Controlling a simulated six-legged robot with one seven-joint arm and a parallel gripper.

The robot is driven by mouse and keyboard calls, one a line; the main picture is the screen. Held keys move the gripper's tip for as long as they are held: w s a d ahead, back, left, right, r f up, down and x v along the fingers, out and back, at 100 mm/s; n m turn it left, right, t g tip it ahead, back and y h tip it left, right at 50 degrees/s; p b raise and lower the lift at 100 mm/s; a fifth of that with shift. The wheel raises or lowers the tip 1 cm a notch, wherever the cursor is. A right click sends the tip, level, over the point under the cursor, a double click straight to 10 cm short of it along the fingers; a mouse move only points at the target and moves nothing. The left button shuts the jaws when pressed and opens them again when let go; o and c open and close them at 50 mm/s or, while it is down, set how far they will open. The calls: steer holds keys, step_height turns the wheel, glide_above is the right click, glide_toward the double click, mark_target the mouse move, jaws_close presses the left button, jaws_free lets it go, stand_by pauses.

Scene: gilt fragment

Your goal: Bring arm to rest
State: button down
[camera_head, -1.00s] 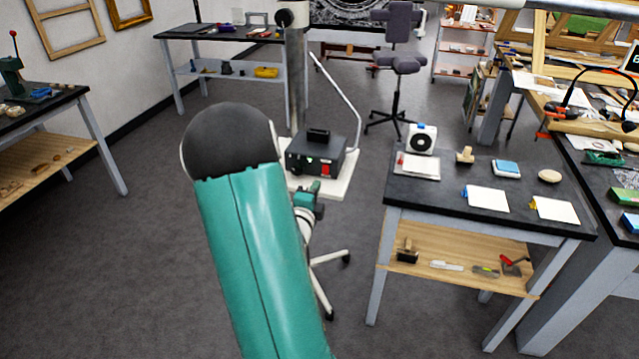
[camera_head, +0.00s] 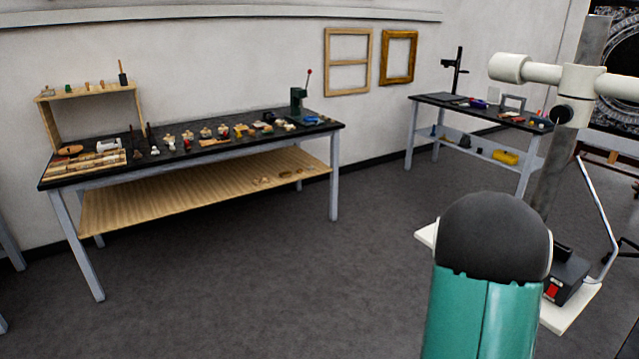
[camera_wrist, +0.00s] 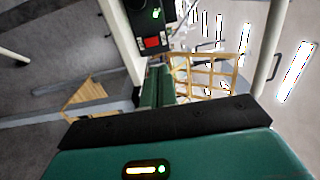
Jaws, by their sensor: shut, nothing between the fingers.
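My arm's teal link with its dark rounded joint rises at the lower right of the head view. It hides my gripper there. In the wrist view my gripper (camera_wrist: 157,74) shows as two teal fingers side by side, shut and empty, beyond the black-edged teal wrist housing. A dark box with a red switch (camera_wrist: 152,42) lies past the fingertips in that view. The same kind of box (camera_head: 565,278) sits on the white base of a stand (camera_head: 562,318), just right of my arm in the head view. I cannot tell whether the fingers touch anything.
A long workbench (camera_head: 205,165) with small tools and pieces stands along the wall at left. A second bench (camera_head: 425,100) stands at the back. The stand's grey column (camera_head: 553,165) and white cross-arm (camera_head: 540,72) rise close to my arm. The floor (camera_head: 300,285) in the middle is clear.

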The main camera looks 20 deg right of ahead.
steer(key=w+a+r+n+t+y, duration=0.4)
steer(key=w+a+n+t+y, duration=0.4)
steer(key=w+a, duration=0.55)
steer(key=w+a+r+n+y, duration=0.2)
steer(key=a+n+y, duration=0.1)
steer(key=a+n, duration=0.25)
steer(key=w+a+r+n+y, duration=0.2)
steer(key=w+a+n, duration=0.15)
steer(key=a, duration=0.35)
steer(key=s+a+r+n+g+y, duration=0.25)
steer(key=s+a+n+y, duration=0.2)
steer(key=a+n, duration=0.6)
steer(key=s+a+r+n+g, duration=0.2)
steer(key=s+a+n, duration=0.4)
steer(key=s, duration=0.5)
steer(key=shift+s+a+r+g, duration=0.35)
steer(key=shift+a+r, duration=0.2)
steer(key=shift+a, duration=0.65)
steer(key=shift+d+y, duration=0.1)
steer(key=shift+y, duration=0.15)
